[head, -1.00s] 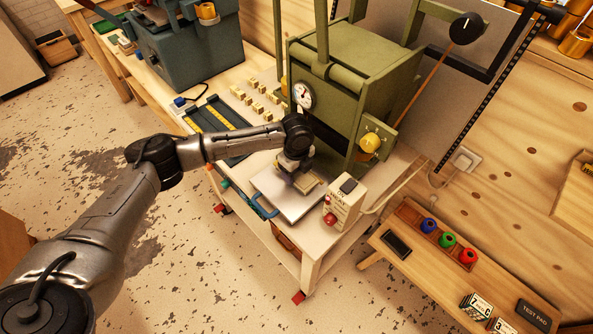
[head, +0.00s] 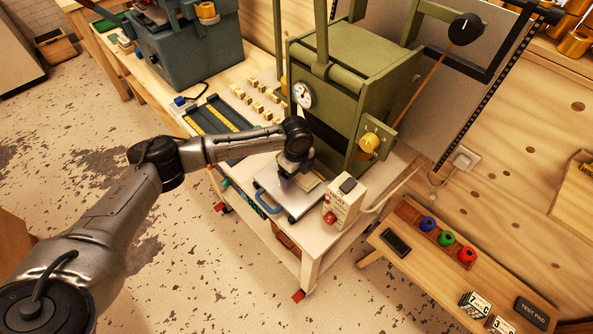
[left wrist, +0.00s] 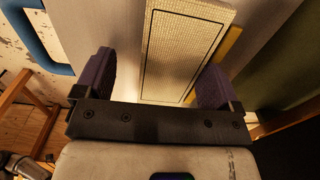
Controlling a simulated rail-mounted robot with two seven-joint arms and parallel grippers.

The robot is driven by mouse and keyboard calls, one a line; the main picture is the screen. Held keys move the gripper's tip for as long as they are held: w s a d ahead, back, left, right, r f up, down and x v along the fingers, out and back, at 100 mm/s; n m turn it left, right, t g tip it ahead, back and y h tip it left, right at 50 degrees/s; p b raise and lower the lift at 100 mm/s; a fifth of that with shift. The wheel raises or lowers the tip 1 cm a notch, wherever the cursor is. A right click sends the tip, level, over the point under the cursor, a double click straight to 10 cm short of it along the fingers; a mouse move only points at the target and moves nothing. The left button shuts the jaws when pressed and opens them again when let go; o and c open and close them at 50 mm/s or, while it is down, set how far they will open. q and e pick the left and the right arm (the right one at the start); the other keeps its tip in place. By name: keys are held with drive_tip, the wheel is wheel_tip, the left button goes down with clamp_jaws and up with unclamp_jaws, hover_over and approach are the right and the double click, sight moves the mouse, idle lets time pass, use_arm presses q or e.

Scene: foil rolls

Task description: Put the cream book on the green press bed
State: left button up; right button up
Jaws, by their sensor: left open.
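The cream book (left wrist: 185,45), with a thin dark border line on its cover, lies flat on the pale metal bed (head: 283,200) pulled out in front of the green press (head: 350,75). In the head view the book (head: 313,188) is partly hidden by my left gripper (head: 290,178). That gripper points down over the bed and is open. In the left wrist view its two purple-padded fingers (left wrist: 155,85) stand apart, with the book seen between and beyond them. A gap shows at the left finger; contact at the right finger cannot be told. My right gripper is not in view.
A blue handle (head: 267,203) is at the bed's front edge. A cream control box (head: 342,201) with a red knob stands close to the right of the bed. Small yellowish blocks (head: 258,98) stand behind left. A low bench (head: 430,275) is at lower right.

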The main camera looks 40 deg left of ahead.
use_arm(q)
drive_tip(key=shift+f, duration=0.15)
drive_tip(key=shift+r+b, duration=0.4)
drive_tip(key=shift+r, duration=0.15)
wheel_tip(320, 180, up, 12)
drive_tip(key=p, duration=0.3)
drive_tip(key=shift+r, duration=0.15)
